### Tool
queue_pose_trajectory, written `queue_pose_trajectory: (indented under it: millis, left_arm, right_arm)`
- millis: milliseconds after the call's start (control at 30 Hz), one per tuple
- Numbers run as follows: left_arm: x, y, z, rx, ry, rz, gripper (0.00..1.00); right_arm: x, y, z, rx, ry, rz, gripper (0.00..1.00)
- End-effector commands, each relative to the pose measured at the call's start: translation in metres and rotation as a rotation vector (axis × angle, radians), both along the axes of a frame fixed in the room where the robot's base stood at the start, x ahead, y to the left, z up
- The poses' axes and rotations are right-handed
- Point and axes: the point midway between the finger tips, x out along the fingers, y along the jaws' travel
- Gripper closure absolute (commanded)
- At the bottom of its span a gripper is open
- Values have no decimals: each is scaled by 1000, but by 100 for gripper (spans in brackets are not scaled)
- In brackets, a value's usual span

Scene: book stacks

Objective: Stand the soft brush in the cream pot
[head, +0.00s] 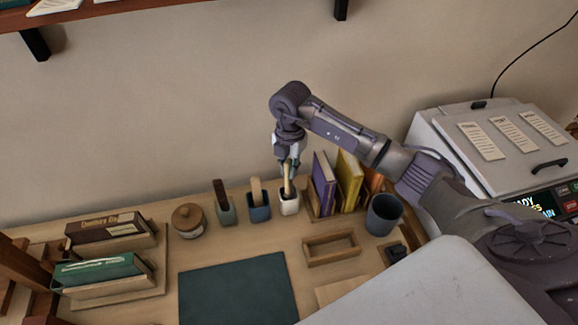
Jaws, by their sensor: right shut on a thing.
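The cream pot (289,207) stands at the back of the desk, rightmost in a row of small pots. The soft brush (287,180) shows as a pale wooden handle, roughly upright over the cream pot. Its lower end meets the pot's mouth and seems to be inside; the bristles are hidden. My right gripper (287,163) comes down from above and is shut on the upper part of the handle. My left gripper is out of view.
A blue pot (259,211) and a grey-green pot (227,215), each holding a handled tool, stand to the left. Upright books (324,184) stand close on the right, near a dark cup (383,214). A wooden tray (331,249) and green mat (238,291) lie in front.

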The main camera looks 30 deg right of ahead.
Motion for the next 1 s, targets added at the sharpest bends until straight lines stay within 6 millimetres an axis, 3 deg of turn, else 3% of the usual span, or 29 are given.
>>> queue_pose_trajectory:
  millis: [133,167,333,667,833,1000]
  left_arm:
    - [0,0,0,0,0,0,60]
    - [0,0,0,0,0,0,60]
    - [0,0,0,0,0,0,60]
    - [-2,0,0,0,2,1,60]
    - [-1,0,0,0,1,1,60]
    - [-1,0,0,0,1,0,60]
  right_arm:
    - [0,0,0,0,0,0,100]
    - [0,0,0,0,0,0,81]
    - [0,0,0,0,0,0,55]
    - [0,0,4,1,-1,0,55]
    - [2,-1,27,-1,-5,-1,55]
    - [2,-2,64,0,-6,1,55]
